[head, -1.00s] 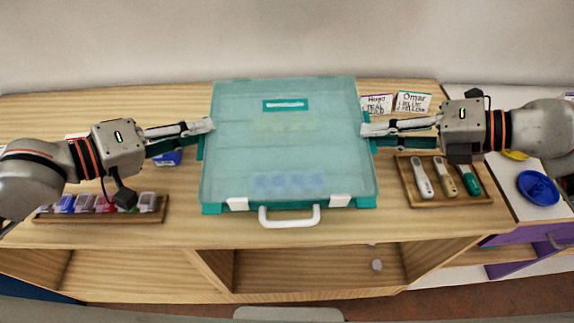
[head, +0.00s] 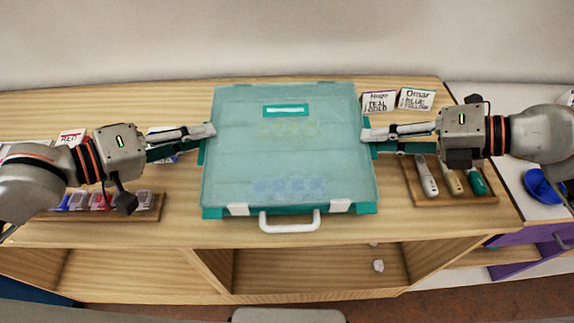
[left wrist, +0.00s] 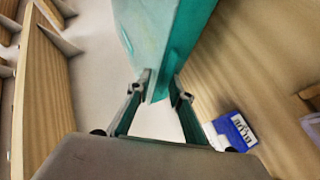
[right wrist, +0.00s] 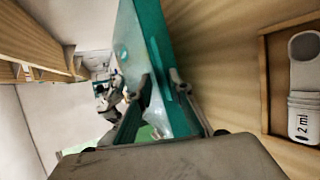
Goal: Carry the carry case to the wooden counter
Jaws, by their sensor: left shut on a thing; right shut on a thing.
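The carry case (head: 288,155) is a flat teal box with a see-through lid, two white latches and a white handle on its near side. It hangs level in front of or over the wooden counter (head: 190,225); I cannot tell how high. My left gripper (head: 208,131) is shut on its left edge, and my right gripper (head: 368,136) is shut on its right edge. The case also shows between the fingers in the left wrist view (left wrist: 160,45) and the right wrist view (right wrist: 152,60). The case hides the middle of the counter.
A wooden tray (head: 452,200) with several scoops lies right of the case. A rack (head: 140,214) of small colored containers lies left. Name cards (head: 416,98) stand at the back right. A blue dish (head: 545,187) and an open purple drawer (head: 520,258) are far right.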

